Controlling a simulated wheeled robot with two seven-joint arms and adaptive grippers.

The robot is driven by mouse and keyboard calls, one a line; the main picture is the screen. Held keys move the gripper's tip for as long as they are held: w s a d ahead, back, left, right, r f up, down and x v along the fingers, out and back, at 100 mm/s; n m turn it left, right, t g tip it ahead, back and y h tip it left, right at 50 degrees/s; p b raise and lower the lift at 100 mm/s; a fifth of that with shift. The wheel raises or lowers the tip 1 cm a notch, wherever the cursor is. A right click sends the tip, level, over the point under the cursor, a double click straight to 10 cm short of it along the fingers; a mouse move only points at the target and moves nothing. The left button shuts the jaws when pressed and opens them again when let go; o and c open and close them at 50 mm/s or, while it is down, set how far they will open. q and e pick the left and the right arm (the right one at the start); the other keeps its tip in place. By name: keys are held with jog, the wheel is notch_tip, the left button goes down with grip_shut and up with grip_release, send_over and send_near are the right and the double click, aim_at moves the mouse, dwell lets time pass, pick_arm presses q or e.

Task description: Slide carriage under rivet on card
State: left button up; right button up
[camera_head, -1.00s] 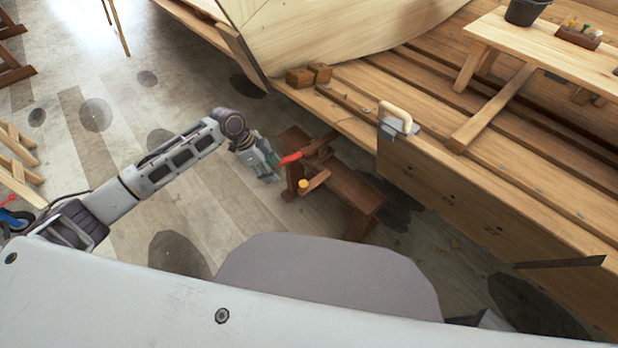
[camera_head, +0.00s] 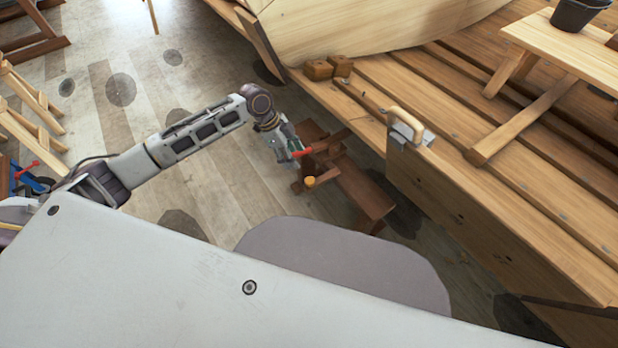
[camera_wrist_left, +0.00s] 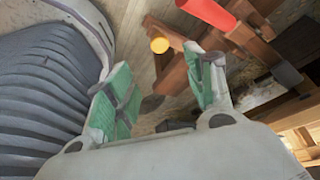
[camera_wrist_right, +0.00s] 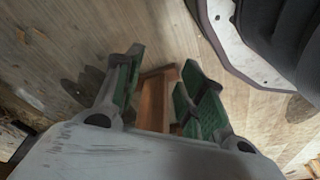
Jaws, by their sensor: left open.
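A low brown wooden bench (camera_head: 368,198) stands on the floor with a red handle (camera_head: 303,153) and a yellow-orange knob (camera_head: 310,182) on it. My left gripper (camera_head: 290,150) is beside the red handle, overlapping it in the head view. In the left wrist view the open green-padded fingers (camera_wrist_left: 165,88) have nothing between them; the yellow knob (camera_wrist_left: 159,45) and red handle (camera_wrist_left: 207,14) lie beyond. My right gripper (camera_wrist_right: 160,78) is open over a brown wooden piece (camera_wrist_right: 155,100) lower down. I cannot make out a rivet or a card.
The pale hull (camera_head: 350,35) and plank staging (camera_head: 520,180) fill the right side, with a wooden-handled tool (camera_head: 408,125) on the edge. Two wooden blocks (camera_head: 328,68) sit near the hull. A bucket (camera_head: 578,14) stands on a bench.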

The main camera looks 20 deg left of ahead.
aim_at(309, 180)
pick_arm(q)
jog(key=b+x, duration=0.2)
jog(key=x, duration=0.9)
jog(key=shift+s+f+b, duration=0.1)
jog(key=shift+f+b, duration=0.05)
jog(key=shift+b, duration=0.15)
jog(key=shift+x, duration=1.25)
pick_arm(e)
notch_tip(309, 180, up, 9)
jog(key=a, duration=0.2)
jog(key=shift+w+f, duration=0.2)
jog(key=shift+w, duration=0.1)
pick_arm(q)
grip_shut()
